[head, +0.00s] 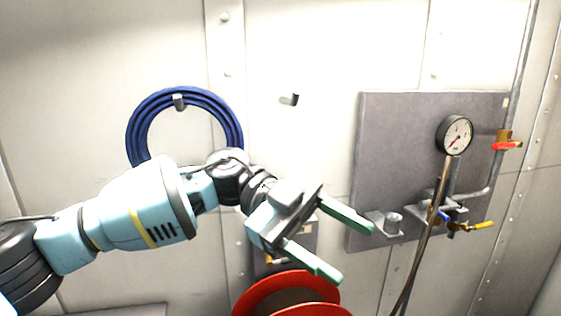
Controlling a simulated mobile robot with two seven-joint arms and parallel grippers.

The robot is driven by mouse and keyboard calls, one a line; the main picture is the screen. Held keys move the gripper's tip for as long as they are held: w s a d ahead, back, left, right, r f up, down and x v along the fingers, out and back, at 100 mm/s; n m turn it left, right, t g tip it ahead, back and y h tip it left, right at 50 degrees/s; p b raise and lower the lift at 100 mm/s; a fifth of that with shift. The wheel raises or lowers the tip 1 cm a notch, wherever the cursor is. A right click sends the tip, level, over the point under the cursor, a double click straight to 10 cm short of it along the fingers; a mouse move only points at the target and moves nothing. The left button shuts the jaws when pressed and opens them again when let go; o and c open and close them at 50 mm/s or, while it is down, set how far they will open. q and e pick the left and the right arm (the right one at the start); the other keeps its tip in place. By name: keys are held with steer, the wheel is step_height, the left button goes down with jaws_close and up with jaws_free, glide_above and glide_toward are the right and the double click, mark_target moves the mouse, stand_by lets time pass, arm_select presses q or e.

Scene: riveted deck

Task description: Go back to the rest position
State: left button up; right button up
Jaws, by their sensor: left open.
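My left arm comes in from the left, and its gripper (330,246) is in the middle of the head view. Its two green fingers are spread apart with nothing between them, so it is open and empty. The gripper hangs in front of the wall, above and in front of a red reel (258,292). The forearm passes below the coiled blue hose and overlaps its lower part in the picture. My right gripper is not in view.
The coiled blue hose (136,128) hangs on a wall peg. Another peg (290,99) is bare. A grey panel (400,150) at right carries a gauge (455,135), a red-handled valve (507,145), a yellow-handled valve (482,225) and a hanging hose (424,245).

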arm_select(q)
steer(key=w+f+n+t+h, duration=0.5)
steer(key=f+n+t+h, duration=0.5)
steer(key=h, duration=0.3)
steer(key=w+a+f+n+t+y, duration=0.1)
steer(key=a+f+n+t+y, duration=0.45)
steer(key=f+n+t, duration=0.3)
steer(key=w+a+f+n+t+y, duration=0.2)
steer(key=a+f+n+t+y, duration=0.2)
steer(key=f+n+t+y, duration=0.4)
steer(key=s+a+f+n+g+y, duration=0.1)
steer(key=s+a+f+y, duration=0.3)
steer(key=f, duration=0.5)
steer(key=s+a+f+n+g+y, duration=0.1)
steer(key=s+a+f+g+y, duration=0.15)
steer(key=s+a+f, duration=0.5)
steer(key=s+a+f+g+y, duration=0.3)
steer(key=s+a+f, duration=0.3)
steer(key=s+f, duration=0.5)
steer(key=shift+s+a+f+g, duration=0.2)
steer(key=shift+s+a+g, duration=0.15)
steer(key=shift+s+g, duration=0.1)
steer(key=shift+m, duration=0.25)
